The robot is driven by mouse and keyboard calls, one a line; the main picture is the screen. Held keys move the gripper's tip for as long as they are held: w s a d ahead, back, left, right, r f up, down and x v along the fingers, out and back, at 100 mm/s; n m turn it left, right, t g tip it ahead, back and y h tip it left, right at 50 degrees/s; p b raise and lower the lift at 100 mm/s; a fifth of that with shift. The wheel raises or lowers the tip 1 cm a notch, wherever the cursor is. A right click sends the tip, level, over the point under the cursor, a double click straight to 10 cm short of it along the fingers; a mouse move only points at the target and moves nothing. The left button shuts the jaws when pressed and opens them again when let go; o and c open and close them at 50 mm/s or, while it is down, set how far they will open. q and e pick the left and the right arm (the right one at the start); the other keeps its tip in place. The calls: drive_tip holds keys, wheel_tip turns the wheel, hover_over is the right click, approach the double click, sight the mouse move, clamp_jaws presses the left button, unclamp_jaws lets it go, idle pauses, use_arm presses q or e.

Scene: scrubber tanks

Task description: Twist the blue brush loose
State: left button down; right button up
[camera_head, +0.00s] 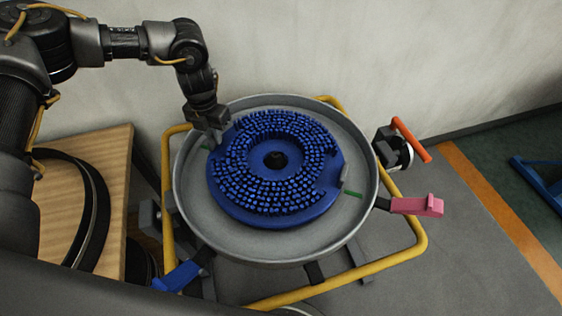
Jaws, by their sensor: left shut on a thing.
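The blue brush (310,200) is a round disc with several rings of bristle tufts and a dark centre hole. It lies bristles up inside a round grey pan (275,250). My left gripper (216,138) comes down from the upper left and is shut on the brush's upper-left rim. Its fingertips are partly hidden by the gripper body. Short green marks (352,195) show at the brush's edge, one at the right and one near my left gripper. My right gripper is not in view.
A yellow tube frame (400,257) surrounds the pan. An orange-red handle (411,139) and a pink lever (417,205) stick out at the right, a blue lever (178,277) at lower left. A wooden surface (112,170) is at left. A pale wall stands behind.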

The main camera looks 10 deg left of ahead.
use_arm(q)
drive_tip(key=shift+s+a+r+n+p, duration=0.1)
drive_tip(key=shift+s+n+p, duration=0.5)
drive_tip(key=shift+s+p, duration=0.3)
drive_tip(key=shift+s, duration=0.4)
drive_tip(key=shift+a+n, duration=0.1)
drive_tip(key=shift+n, duration=0.2)
drive_tip(key=shift+s+n+p, duration=0.6)
drive_tip(key=shift+s+p, duration=0.55)
drive_tip(key=shift+p, duration=0.1)
drive_tip(key=shift+s, duration=0.3)
